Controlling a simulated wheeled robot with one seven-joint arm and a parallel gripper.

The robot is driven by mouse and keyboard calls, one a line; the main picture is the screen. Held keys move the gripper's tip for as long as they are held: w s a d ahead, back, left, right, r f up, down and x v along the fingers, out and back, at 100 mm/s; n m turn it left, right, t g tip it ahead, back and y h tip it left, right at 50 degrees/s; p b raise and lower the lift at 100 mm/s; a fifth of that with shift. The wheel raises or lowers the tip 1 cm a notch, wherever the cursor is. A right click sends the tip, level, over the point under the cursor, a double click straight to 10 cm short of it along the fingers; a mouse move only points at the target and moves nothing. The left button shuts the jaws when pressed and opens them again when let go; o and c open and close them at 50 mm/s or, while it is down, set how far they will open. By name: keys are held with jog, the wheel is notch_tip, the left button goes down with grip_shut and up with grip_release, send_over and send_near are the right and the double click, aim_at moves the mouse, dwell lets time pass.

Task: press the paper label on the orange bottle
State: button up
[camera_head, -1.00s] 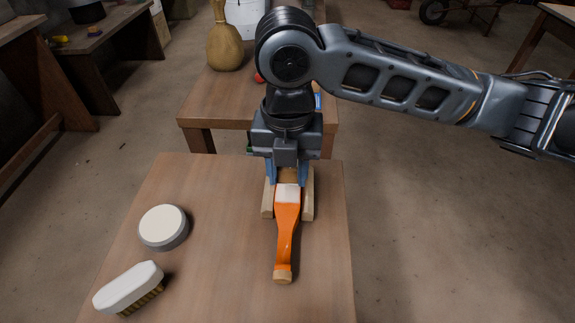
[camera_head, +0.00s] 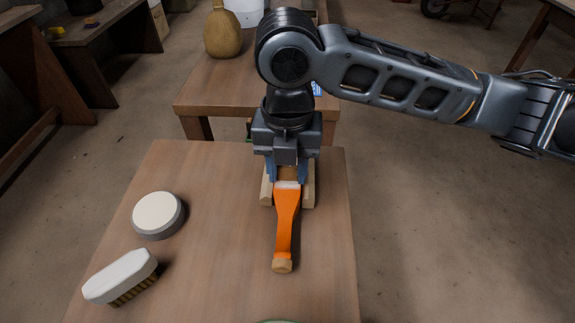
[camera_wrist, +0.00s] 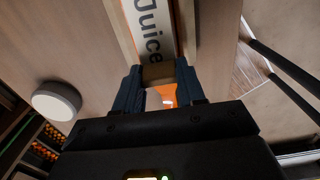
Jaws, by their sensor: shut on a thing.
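The orange bottle (camera_head: 284,222) lies on the table in a wooden cradle (camera_head: 308,192), its corked neck towards the front edge. A white strip of the paper label (camera_head: 288,184) shows just in front of my gripper. In the wrist view, the label (camera_wrist: 154,32) reads "Juice" in dark letters. My gripper (camera_head: 287,178) points down over the bottle's body. Its blue fingers are shut on a tan block (camera_wrist: 158,72), which sits over the label. Whether the block touches the label cannot be told. The fingers and block hide part of the label.
A round white-topped tin (camera_head: 158,213) and a white-backed brush (camera_head: 121,276) stand at the left of the table (camera_head: 215,255). A second table (camera_head: 205,93) behind bears a brown gourd-shaped vessel (camera_head: 223,35). The table right of the bottle is clear.

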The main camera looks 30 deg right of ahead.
jog(key=shift+f, duration=0.1)
dwell(0.3)
jog(key=o, duration=1.3)
jog(key=shift+c, duration=0.2)
notch_tip(320, 180, up, 8)
jog(key=shift+f, duration=0.1)
